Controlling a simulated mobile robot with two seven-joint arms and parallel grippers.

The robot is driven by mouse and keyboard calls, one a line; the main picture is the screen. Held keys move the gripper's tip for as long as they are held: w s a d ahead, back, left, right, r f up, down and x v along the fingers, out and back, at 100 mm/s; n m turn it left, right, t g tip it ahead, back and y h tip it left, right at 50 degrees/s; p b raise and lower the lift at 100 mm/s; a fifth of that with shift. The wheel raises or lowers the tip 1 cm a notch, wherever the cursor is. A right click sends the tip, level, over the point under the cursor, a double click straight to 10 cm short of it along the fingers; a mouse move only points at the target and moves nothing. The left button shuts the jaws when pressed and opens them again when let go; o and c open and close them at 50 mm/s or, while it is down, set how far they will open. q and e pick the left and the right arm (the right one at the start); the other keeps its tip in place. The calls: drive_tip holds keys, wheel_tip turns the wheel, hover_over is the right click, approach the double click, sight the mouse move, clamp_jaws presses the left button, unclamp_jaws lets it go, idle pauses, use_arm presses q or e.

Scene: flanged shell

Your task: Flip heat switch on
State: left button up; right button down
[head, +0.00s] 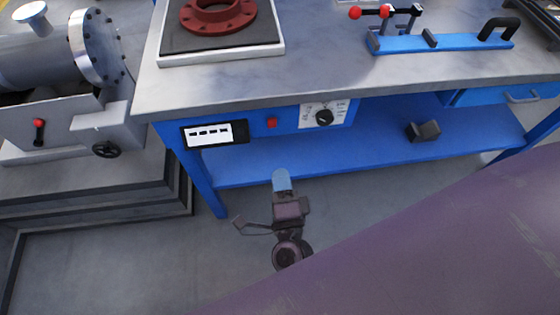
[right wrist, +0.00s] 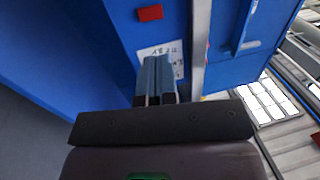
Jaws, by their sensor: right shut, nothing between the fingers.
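A small red switch (head: 272,122) sits on the blue front panel under the bench top, between a black-and-white display (head: 214,133) and a white dial plate (head: 325,115) with a black knob. The red switch (right wrist: 149,13) also shows at the top of the right wrist view. Its on or off position is too small to tell. My right gripper (head: 281,176) is below the panel in the head view, with its blue fingers together and empty. In the right wrist view, the fingers (right wrist: 155,80) cover part of a white printed plate (right wrist: 160,49). My left gripper is not in view.
The grey bench top (head: 320,72) carries a red flange (head: 218,14) on a tray and a blue toggle-clamp fixture (head: 440,42). A blue shelf (head: 300,155) lies below, with a dark block (head: 423,131). A grey machine (head: 70,50) stands at left. Floor before the bench is clear.

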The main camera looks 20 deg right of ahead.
sight(272, 121)
drive_tip(key=x, duration=1.1)
drive_tip(key=shift+w+d+r, duration=0.1)
drive_tip(key=shift+w, duration=0.4)
